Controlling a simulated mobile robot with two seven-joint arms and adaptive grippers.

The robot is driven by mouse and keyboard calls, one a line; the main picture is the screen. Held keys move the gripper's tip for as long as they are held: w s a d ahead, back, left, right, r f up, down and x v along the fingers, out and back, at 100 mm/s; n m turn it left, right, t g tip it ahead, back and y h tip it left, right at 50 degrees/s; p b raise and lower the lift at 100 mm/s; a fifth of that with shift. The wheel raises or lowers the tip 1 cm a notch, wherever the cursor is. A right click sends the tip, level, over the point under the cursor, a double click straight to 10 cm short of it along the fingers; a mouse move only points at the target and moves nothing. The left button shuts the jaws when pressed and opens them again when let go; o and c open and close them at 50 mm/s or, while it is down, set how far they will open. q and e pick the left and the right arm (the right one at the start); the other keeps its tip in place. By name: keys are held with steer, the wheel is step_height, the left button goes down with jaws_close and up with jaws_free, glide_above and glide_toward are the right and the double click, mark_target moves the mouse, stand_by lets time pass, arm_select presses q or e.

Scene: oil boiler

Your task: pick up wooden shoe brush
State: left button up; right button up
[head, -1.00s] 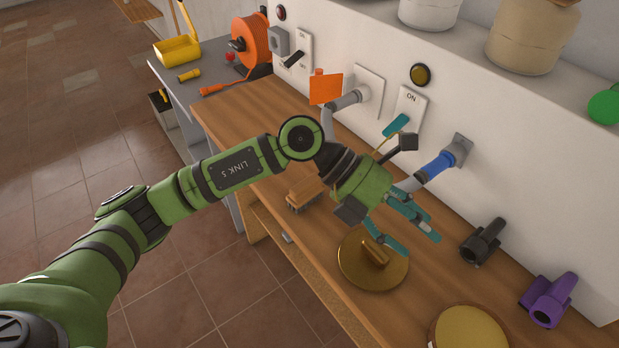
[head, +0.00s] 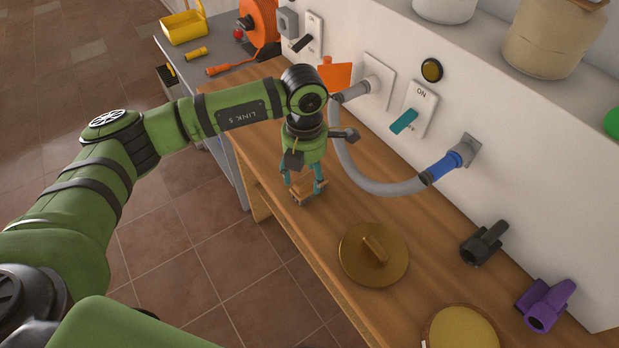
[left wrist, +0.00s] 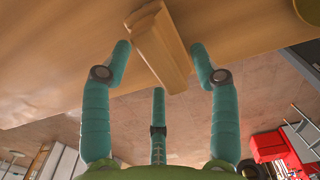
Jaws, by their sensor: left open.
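The wooden shoe brush (head: 306,190) lies on the wooden bench near its front edge, partly hidden by my left gripper. In the left wrist view the brush (left wrist: 158,45) is a pale wooden block between and just beyond the fingertips. My left gripper (head: 303,182) points down over the brush, its teal fingers spread to either side. In the left wrist view the fingers of the gripper (left wrist: 160,62) are open, with gaps to the wood visible. Whether any finger touches the brush is unclear. My right gripper is not in view.
A round brass lid (head: 373,256) with a handle lies to the right of the brush. A grey hose (head: 385,186) with a blue end loops from the wall behind. Black (head: 484,243) and purple (head: 545,304) fittings stand further right. The bench's front edge (head: 285,229) is close by.

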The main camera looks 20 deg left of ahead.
mark_target(306, 174)
arm_select(q)
steer(key=shift+f, duration=0.3)
jaws_close()
steer(key=shift+r, duration=0.1)
steer(key=shift+r+b, duration=0.4)
steer(key=shift+r, duration=0.1)
step_height(306, 174, up, 2)
steer(key=shift+w+r+b, duration=0.1)
steer(key=shift+r+b, duration=0.15)
steer(key=shift+b, duration=0.45)
steer(key=s+d+r+b, duration=0.3)
steer(key=d+r, duration=0.4)
steer(key=d, duration=0.4)
steer(key=shift+s+r, duration=0.2)
steer(key=shift+s, duration=0.65)
